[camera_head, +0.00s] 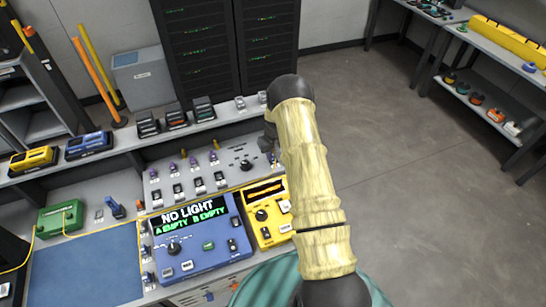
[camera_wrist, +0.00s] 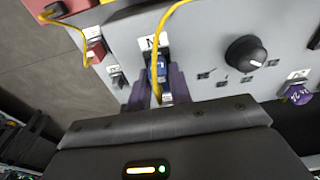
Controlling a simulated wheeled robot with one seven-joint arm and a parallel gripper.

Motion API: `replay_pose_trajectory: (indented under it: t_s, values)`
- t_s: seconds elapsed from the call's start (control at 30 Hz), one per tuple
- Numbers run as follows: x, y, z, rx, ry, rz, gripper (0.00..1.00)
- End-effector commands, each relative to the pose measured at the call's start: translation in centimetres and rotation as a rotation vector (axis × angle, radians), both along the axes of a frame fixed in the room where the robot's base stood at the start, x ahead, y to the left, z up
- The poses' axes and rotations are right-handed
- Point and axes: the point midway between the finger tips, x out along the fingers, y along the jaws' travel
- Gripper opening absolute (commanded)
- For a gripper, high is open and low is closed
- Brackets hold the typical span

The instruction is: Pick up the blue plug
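The blue plug (camera_wrist: 161,70) sits at the grey panel in the wrist view, under a white label that is partly covered. A yellow cable (camera_wrist: 159,27) runs across it. My gripper (camera_wrist: 160,85) has its two purple fingers on either side of the plug, close to it. Whether they press on it or stand slightly apart, I cannot tell. In the head view my arm hides most of my gripper and the plug, at the right end of the grey panel (camera_head: 222,180).
A black knob (camera_wrist: 247,54) and a purple plug (camera_wrist: 297,93) are to the right in the wrist view; a red connector (camera_wrist: 95,51) is to the left. In the head view, a blue "NO LIGHT" tester (camera_head: 200,245) and yellow unit (camera_head: 264,212) stand below the panel.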

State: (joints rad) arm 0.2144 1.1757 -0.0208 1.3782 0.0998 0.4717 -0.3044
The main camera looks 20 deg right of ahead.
Motion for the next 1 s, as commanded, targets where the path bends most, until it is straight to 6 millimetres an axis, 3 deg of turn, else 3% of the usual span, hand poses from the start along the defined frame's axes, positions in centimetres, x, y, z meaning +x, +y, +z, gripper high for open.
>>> replay_pose_trajectory:
  t_s: [0.03, 0.1, 0.53, 0.67, 1.0]
  values:
    - [0.0, 0.0, 0.0, 0.000, 0.000, 0.000, 0.10]
    - [0.0, 0.0, 0.0, 0.000, 0.000, 0.000, 0.00]
    - [0.1, -0.1, 0.8, 0.000, -0.001, 0.000, 0.00]
    - [0.1, -0.1, 2.2, -0.001, -0.004, 0.000, 0.00]
    - [0.1, 0.0, 8.2, -0.001, -0.005, -0.001, 0.00]
